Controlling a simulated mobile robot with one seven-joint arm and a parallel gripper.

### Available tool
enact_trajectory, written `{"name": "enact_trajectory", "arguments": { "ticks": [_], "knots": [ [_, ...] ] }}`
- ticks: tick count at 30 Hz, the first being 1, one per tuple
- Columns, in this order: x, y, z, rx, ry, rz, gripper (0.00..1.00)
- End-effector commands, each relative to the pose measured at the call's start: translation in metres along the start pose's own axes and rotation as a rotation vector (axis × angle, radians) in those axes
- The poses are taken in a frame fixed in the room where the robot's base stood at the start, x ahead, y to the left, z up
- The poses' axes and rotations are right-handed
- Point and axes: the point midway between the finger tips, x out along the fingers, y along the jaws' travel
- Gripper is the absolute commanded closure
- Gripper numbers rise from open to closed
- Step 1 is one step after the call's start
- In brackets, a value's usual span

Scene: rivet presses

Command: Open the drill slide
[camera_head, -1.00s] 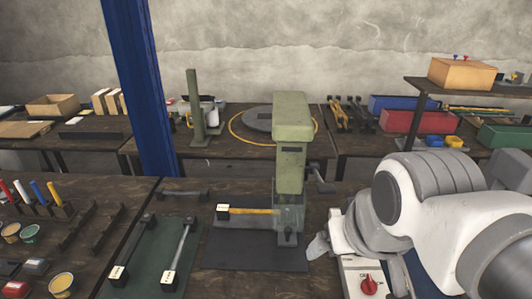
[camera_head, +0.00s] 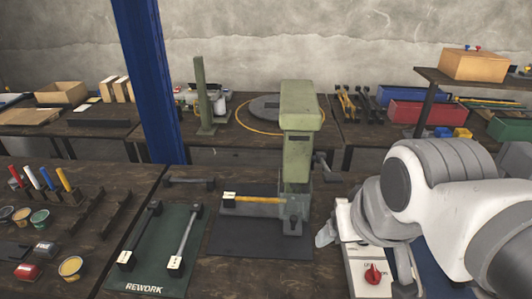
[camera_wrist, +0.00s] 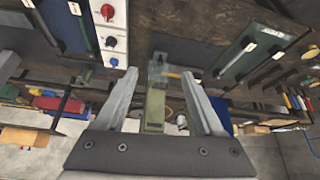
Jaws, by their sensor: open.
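A green press (camera_head: 300,135) stands upright on a dark mat (camera_head: 240,243) in the middle of the head view, with a crank (camera_head: 325,168) on its right side. A yellow-shafted part (camera_head: 258,199) with a pale, dark-edged end lies level at its base, its right end inside a clear guard. I cannot tell which part is the drill slide. My gripper (camera_wrist: 160,72) is open and empty. In the wrist view the green press (camera_wrist: 154,108) shows beyond and between its fingers. In the head view a pale fingertip shows right of the press base, apart from it.
A control box (camera_head: 354,262) with a red knob (camera_head: 373,274) stands right of the press, close to my arm. A green REWORK mat (camera_head: 150,252) with dark-ended rods lies left. A blue post (camera_head: 148,80) rises behind. Paint pots and markers sit far left.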

Motion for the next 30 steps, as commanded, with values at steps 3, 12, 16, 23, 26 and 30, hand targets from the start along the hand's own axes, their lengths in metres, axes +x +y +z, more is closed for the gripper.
{"name": "enact_trajectory", "arguments": {
  "ticks": [3,12,16,23,26,30],
  "knots": [
    [0.004,0.001,-0.009,0.018,-0.012,0.01,0.39],
    [0.045,0.002,-0.067,0.148,-0.062,0.09,0.39],
    [0.073,-0.003,-0.093,0.205,-0.075,0.122,0.39],
    [0.133,-0.017,-0.13,0.296,-0.09,0.165,0.39],
    [0.161,-0.026,-0.141,0.331,-0.094,0.177,0.39],
    [0.193,-0.037,-0.15,0.37,-0.098,0.186,0.39]
  ]
}}
